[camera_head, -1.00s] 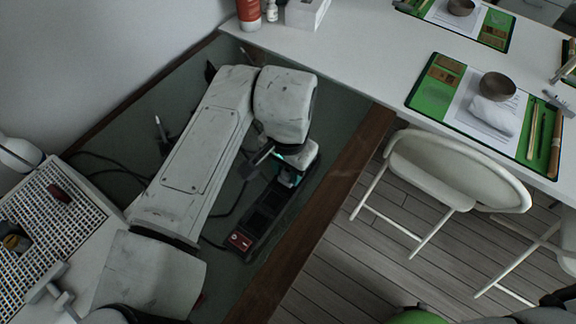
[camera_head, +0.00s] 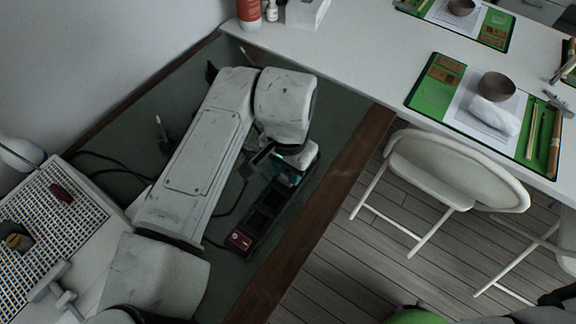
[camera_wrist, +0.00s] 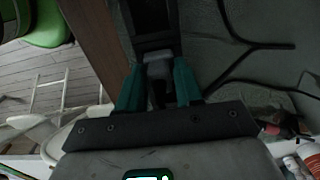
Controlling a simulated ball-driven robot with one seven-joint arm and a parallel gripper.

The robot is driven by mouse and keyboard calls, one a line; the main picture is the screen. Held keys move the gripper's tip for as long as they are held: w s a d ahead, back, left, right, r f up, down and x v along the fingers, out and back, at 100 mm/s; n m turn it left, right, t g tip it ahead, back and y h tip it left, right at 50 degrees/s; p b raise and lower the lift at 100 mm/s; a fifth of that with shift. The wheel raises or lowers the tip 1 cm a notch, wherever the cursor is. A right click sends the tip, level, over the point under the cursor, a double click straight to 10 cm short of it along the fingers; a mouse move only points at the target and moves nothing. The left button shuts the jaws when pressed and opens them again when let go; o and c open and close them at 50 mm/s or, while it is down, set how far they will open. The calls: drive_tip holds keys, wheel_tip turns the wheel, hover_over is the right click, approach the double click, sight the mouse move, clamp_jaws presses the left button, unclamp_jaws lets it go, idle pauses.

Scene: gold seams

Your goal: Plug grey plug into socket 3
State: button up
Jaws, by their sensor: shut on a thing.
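In the wrist view, my gripper (camera_wrist: 159,92) has its two teal fingers shut on a grey plug (camera_wrist: 159,66). The plug is in line with the black power strip (camera_wrist: 150,18) and touches or overlaps its near end; I cannot tell whether it is seated. In the head view, the strip (camera_head: 262,212) lies on the dark green floor of a recess, with a red end (camera_head: 240,240) toward the viewer. My gripper (camera_head: 287,180) is at the strip's far end there, partly hidden by my arm. The socket numbers are not readable.
A brown wooden edge (camera_head: 335,191) runs along the right of the recess. Black cables (camera_head: 110,165) lie to its left. A white table (camera_head: 350,50) with green mats is beyond, and a white chair (camera_head: 450,170) stands at right. A white grid panel (camera_head: 45,230) is at left.

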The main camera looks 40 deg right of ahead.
drive_tip(key=shift+f+b, duration=0.3)
drive_tip(key=shift+f, duration=0.25)
drive_tip(key=o, duration=1.1)
drive_tip(key=shift+o, duration=0.2)
wheel_tip(320, 180, up, 11)
drive_tip(key=shift+f+p, duration=0.1)
drive_tip(key=shift+p, duration=0.35)
drive_tip(key=shift+s+f, duration=0.1)
